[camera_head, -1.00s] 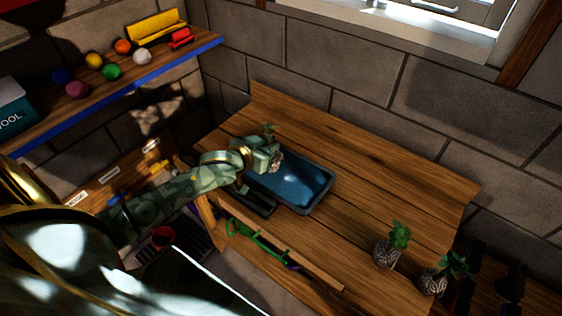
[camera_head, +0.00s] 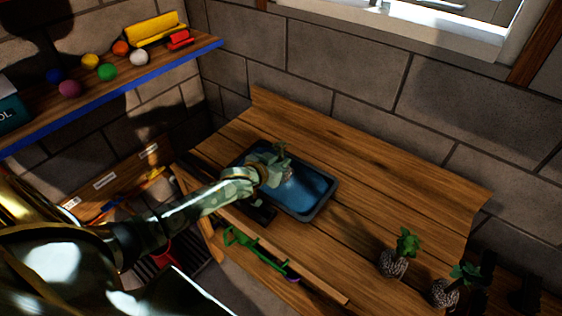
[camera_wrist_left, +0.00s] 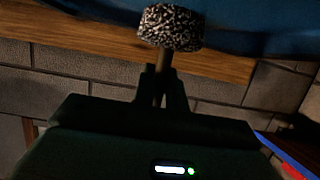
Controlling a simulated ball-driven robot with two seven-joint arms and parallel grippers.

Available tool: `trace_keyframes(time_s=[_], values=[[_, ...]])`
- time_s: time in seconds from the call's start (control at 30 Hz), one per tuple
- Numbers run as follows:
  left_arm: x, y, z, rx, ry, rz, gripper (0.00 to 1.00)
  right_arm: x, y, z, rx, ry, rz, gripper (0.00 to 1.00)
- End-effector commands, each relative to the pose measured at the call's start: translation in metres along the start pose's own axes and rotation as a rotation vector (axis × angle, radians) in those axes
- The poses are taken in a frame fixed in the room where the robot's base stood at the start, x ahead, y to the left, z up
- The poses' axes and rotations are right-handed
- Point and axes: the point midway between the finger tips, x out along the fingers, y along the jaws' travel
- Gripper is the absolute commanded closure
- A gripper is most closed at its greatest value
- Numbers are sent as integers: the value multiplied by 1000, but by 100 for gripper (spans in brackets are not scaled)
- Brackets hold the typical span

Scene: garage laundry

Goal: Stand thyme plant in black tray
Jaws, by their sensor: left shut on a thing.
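The black tray (camera_head: 316,191) lies on the wooden workbench, its inside shining blue; it also fills the top of the left wrist view as a blue area (camera_wrist_left: 70,8). My left gripper (camera_head: 278,170) is over the tray's left part, shut on a small plant, apparently the thyme plant (camera_head: 281,148). In the left wrist view, the fingers (camera_wrist_left: 162,82) close on its brown stem and its speckled round pot (camera_wrist_left: 171,27) shows against the tray. I cannot tell whether the pot touches the tray floor. The gripper hides part of the plant. My right gripper is not in view.
Two other potted plants (camera_head: 393,263) (camera_head: 444,292) stand at the bench's right. A green tool (camera_head: 240,237) is by the front edge. A blue-edged shelf (camera_head: 130,85) with balls is at upper left. The bench middle, right of the tray, is clear.

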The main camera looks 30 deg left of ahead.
Motion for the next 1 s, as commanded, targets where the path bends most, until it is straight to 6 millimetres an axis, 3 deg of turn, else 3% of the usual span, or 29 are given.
trace_keyframes(time_s=[0.03,0.1,0.47,0.8,1.0], values=[[0,0,2,0,-1,0,81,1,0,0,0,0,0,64],[0,0,1,0,0,0,65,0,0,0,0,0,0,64],[-5,0,-3,-1,0,1,65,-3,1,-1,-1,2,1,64],[-79,0,-4,-1,-2,1,65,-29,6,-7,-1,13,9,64],[-112,0,-3,-2,-1,0,65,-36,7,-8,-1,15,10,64]])
